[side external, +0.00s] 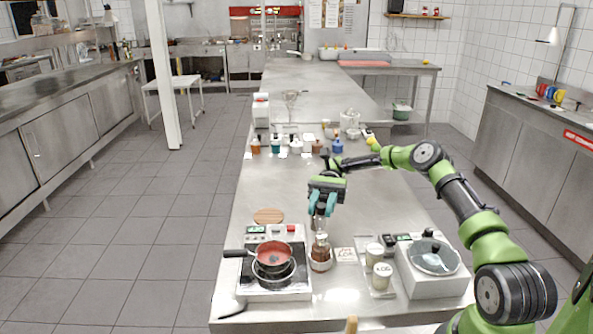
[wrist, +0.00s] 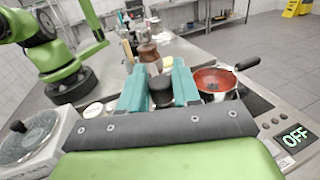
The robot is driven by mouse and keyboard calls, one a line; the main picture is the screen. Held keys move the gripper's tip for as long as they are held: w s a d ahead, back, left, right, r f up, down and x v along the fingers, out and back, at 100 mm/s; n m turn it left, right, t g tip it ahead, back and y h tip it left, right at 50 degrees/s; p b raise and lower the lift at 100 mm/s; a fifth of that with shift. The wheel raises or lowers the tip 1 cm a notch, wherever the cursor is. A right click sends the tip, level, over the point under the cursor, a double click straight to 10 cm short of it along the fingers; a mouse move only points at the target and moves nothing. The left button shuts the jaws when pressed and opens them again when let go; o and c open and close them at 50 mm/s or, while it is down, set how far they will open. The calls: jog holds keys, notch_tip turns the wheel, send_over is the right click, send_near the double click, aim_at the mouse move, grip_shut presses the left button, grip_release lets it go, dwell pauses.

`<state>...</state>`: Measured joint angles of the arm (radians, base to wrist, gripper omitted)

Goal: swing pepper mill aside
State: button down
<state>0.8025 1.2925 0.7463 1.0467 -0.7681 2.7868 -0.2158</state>
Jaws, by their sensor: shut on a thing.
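My gripper (side external: 322,205) has teal fingers pointing down, above the counter just behind the hob and the brown bottle. In the wrist view the gripper (wrist: 160,90) is shut on a dark, rounded piece, which I take for the pepper mill (wrist: 161,94). In the side view a greyish part of the mill (side external: 319,223) shows below the fingertips. I cannot tell whether it touches the counter.
A red pan (side external: 272,254) sits on the hob at left. Pale jars (side external: 382,276) on a tray and a lidded appliance (side external: 433,260) stand at right. A round wooden board (side external: 268,215) lies behind the hob. Several small bottles line the back; the counter between is clear.

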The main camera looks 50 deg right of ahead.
jog(key=c, duration=0.9)
grip_release()
jog(key=shift+c, duration=0.2)
jog(key=shift+r, duration=0.4)
notch_tip(320, 180, up, 3)
jog(key=shift+f, duration=0.1)
jog(key=s+a+r, duration=0.1)
jog(key=s+a, duration=0.1)
jog(key=s, duration=1.3)
jog(key=shift+s+a+r, duration=0.25)
jog(key=shift+s+a, duration=0.05)
jog(key=shift+s, duration=0.1)
